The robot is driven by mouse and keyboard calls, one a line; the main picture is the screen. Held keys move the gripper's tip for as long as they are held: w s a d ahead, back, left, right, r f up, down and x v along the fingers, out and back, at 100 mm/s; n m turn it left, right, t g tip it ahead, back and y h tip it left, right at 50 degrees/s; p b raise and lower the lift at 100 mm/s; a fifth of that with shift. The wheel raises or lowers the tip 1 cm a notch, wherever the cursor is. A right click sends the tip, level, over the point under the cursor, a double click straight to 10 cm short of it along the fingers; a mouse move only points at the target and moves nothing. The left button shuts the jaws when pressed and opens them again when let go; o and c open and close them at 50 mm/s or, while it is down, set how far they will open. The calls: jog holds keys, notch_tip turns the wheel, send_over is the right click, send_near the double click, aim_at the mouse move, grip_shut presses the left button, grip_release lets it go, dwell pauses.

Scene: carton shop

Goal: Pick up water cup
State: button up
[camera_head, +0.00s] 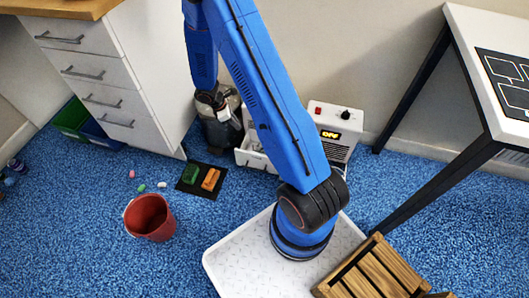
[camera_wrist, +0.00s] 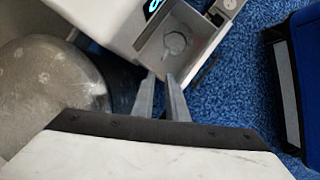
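A dark translucent container (camera_head: 219,118) stands by the wall, left of a white appliance (camera_head: 335,125) reading OFF.
A red bucket (camera_head: 150,218) stands on the blue carpet, left of a black mat (camera_head: 203,177) with green and orange blocks. A slatted wooden crate (camera_head: 372,272) stands at the tray's right. A black-legged table (camera_head: 470,45) and a white drawer cabinet (camera_head: 110,75) flank the space.

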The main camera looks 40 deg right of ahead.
jog(key=shift+n, duration=0.5)
jog(key=x, duration=0.7)
jog(key=a+x, duration=0.1)
jog(key=x, duration=1.4)
jog(key=shift+s+a+f, duration=0.25)
jog(key=shift+a+f, duration=0.05)
jog(key=shift+f, duration=0.1)
grip_shut()
jog(key=shift+r, duration=0.2)
notch_tip(320, 180, up, 12)
jog(key=s+d, duration=0.4)
jog(key=s, duration=0.4)
jog(key=s+d, duration=0.4)
jog(key=s, duration=0.4)
jog(key=shift+f, duration=0.2)
